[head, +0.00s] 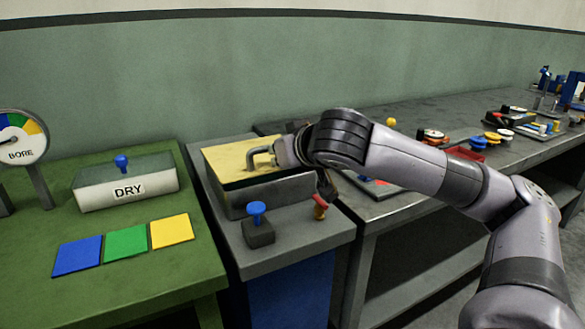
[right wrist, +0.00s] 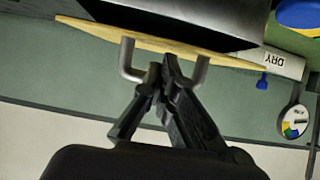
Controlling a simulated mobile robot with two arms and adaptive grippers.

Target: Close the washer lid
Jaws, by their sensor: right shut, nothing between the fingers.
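The washer (head: 275,194) is a grey box with a flat yellow lid (head: 235,160), which lies over its top. I cannot tell whether the lid sits flush all round. A grey bar handle (head: 258,153) stands on the lid. In the right wrist view, the picture is upside down and shows the lid (right wrist: 95,31) nearly edge-on, with both handle posts (right wrist: 127,58). My right gripper (right wrist: 164,72) is shut and empty, its fingertips between the handle posts. Whether they touch the handle or lid is unclear. In the head view, my wrist hides the fingers. My left gripper is not in view.
A blue knob (head: 256,212) on a dark block and a red knob (head: 320,207) sit in front of the washer. Left is a green table (head: 120,285) with a DRY box (head: 95,195), coloured squares and a gauge (head: 20,140). A grey bench (head: 420,195) with parts runs right.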

